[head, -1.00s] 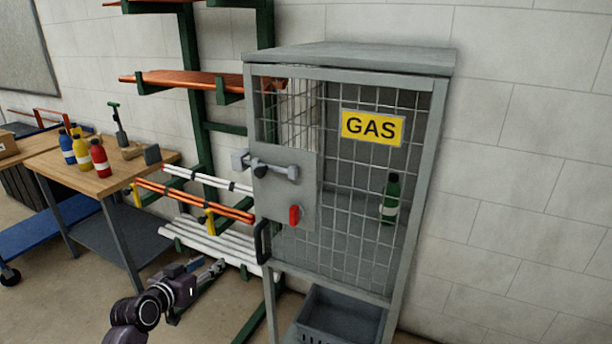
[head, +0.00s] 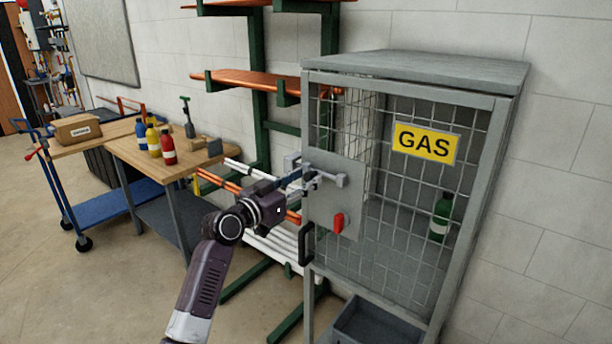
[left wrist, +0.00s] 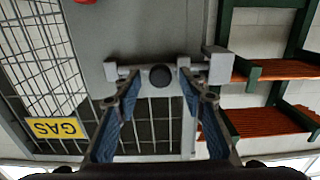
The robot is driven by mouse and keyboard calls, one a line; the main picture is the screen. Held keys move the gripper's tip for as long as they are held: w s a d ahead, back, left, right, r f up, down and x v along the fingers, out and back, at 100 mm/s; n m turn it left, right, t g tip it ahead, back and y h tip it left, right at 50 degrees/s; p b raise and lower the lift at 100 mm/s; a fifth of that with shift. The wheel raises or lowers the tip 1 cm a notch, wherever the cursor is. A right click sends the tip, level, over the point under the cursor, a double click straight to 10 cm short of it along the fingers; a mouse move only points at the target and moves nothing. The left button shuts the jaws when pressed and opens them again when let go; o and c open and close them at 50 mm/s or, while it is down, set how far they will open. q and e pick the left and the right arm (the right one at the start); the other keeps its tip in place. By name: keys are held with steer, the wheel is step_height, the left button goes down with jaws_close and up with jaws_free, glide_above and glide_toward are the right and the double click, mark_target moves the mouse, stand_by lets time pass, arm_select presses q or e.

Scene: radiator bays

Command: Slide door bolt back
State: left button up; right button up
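The door bolt (head: 328,177) is a grey bar on the plate of the gas cabinet's mesh door (head: 400,215). It also shows in the left wrist view, upside down, with a round black knob (left wrist: 160,76). The bar reaches toward a grey block (left wrist: 219,66) at the door's edge. My left gripper (head: 306,178) is at the bolt. In the left wrist view its two blue-padded fingers (left wrist: 159,86) are spread, one on each side of the knob, with gaps between. In the head view the gripper hides the knob. My right gripper is not in view.
A red handle (head: 339,222) and a black pull handle (head: 306,244) sit below the bolt. A yellow GAS sign (head: 425,143) and a green bottle (head: 440,217) are to the right. A pipe rack (head: 262,125) and a workbench (head: 170,165) stand left.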

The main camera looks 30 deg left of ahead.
arm_select(q)
steer(key=shift+w, duration=0.35)
steer(key=shift+c, duration=0.5)
jaws_close()
